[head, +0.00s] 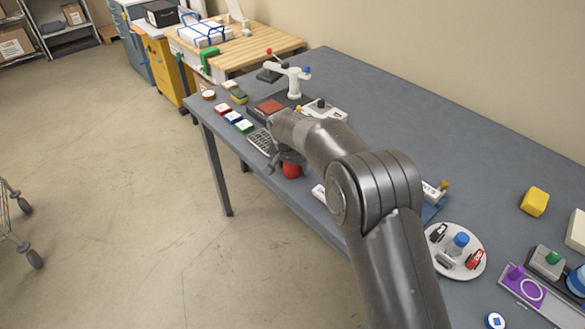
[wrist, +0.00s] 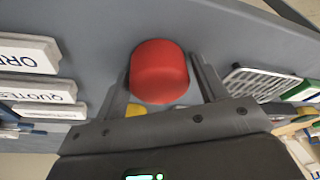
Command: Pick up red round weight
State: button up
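The red round weight (wrist: 158,72) is a short, smooth cylinder seen between my two fingers in the wrist view. In the head view the red weight (head: 292,171) shows just below my gripper (head: 288,159), near the front edge of the grey table. My gripper (wrist: 160,70) looks open, with one finger on each side of the weight. A small gap seems to show on the right; contact on the left is hard to judge. The weight's lower part is partly hidden by the gripper.
A round plate (head: 455,268) with small items is nearer me. The table's right back is mostly clear.

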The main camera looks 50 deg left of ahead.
jog(key=c, duration=0.9)
jog(key=shift+c, duration=0.3)
jog(key=shift+r, duration=0.15)
